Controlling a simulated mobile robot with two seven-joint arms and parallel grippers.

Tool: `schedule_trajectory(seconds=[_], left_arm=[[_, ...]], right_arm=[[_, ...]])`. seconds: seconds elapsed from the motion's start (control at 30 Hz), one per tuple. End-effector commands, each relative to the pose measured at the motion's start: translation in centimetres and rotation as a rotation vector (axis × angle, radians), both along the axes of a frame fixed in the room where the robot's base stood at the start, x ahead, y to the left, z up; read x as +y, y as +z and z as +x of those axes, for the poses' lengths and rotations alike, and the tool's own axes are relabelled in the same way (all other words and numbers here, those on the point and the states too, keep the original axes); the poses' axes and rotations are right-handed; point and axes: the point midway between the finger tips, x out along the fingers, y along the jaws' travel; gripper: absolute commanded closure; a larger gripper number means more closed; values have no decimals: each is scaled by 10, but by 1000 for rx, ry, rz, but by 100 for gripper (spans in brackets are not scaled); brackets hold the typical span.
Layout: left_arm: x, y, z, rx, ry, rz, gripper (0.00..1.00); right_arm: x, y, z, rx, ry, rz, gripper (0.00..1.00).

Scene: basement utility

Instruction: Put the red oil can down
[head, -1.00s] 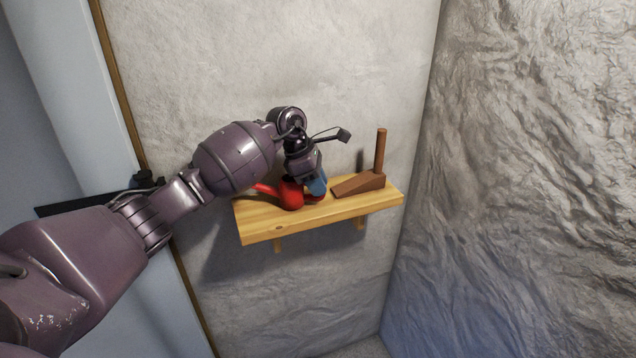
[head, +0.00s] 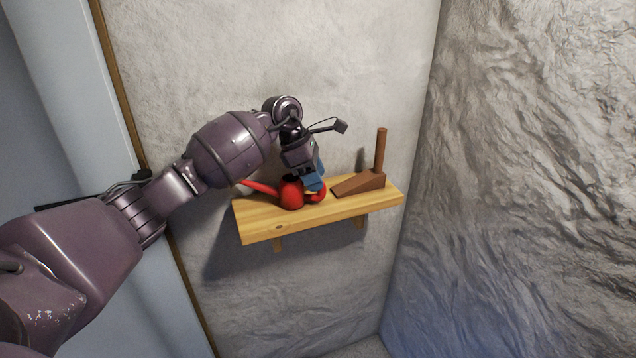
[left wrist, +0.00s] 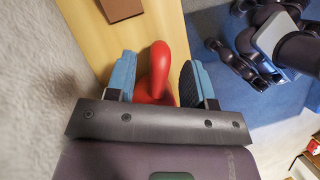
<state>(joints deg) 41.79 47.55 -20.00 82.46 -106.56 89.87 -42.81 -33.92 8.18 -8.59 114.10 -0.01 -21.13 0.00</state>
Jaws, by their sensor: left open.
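The red oil can (head: 291,194) stands on the wooden wall shelf (head: 260,226), its spout pointing left and its handle to the right. My left gripper (head: 315,185) is just above the can's handle side, with its blue fingers pointing down. In the left wrist view the red handle (left wrist: 160,72) shows between the two spread fingers of the left gripper (left wrist: 162,82), with gaps on both sides. The can's body is mostly hidden there by the gripper. My right gripper is not seen in the head view.
A brown wooden wedge-shaped thing with an upright peg (head: 362,184) sits on the shelf just right of the can. The rough wall is close behind the shelf. The shelf's front strip is bare.

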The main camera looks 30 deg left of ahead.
Motion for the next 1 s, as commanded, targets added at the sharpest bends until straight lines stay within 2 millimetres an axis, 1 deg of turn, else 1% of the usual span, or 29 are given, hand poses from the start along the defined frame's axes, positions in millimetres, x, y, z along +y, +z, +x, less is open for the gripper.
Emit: schedule_trajectory(seconds=[0.03,0.2,0.4,0.6,0.67,0.77,0.83,0.87,0.9,0.97,1.0], left_arm=[[5,9,-1,-2,1,4,52],[18,40,-7,-2,1,4,52],[29,70,-14,-1,0,3,52],[36,87,-17,1,0,1,52],[35,87,-18,2,-2,-7,52],[20,74,-22,11,-7,-68,52],[-1,57,-28,21,-11,-160,52],[-13,47,-32,31,-9,-215,52],[-30,35,-39,44,-5,-299,52],[-58,18,-52,74,15,-447,52],[-75,9,-61,97,37,-550,52]], right_arm=[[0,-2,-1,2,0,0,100],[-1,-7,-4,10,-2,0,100],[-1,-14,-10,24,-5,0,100],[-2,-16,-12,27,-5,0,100],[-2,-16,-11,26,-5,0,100],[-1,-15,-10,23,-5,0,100],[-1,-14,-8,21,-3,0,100],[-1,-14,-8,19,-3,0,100],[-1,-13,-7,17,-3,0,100],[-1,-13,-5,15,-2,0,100],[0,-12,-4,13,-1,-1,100]])
